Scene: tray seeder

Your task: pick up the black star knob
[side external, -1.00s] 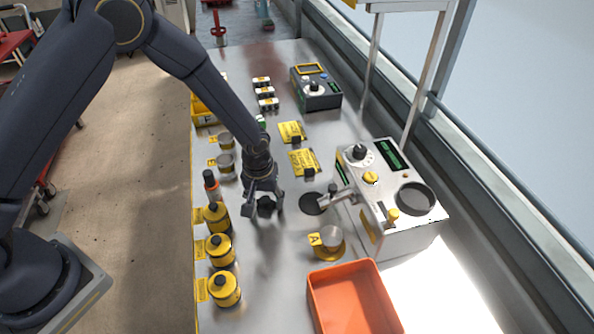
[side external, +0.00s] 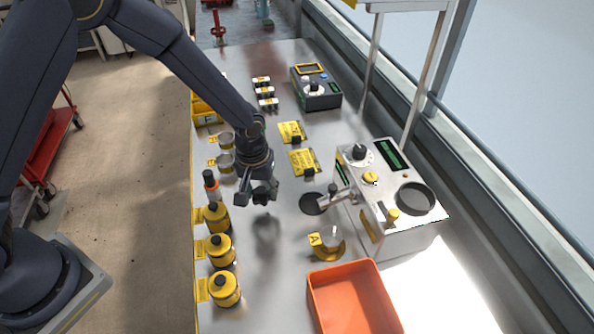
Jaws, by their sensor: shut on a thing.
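The black star knob (side external: 261,197) is a small dark piece between the fingertips of my gripper (side external: 257,196) in the side external view. My gripper points down and is shut on the knob. The knob is held above the metal bench, with a soft shadow on the bench below it. The fingers hide part of the knob, and its star shape is hard to make out.
A white machine (side external: 398,222) with a protruding spout stands right of my gripper. An orange tray (side external: 318,304) is at the front right. Yellow-black canisters (side external: 221,250) line the left edge. A yellow-based cup (side external: 327,252) stands before the machine.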

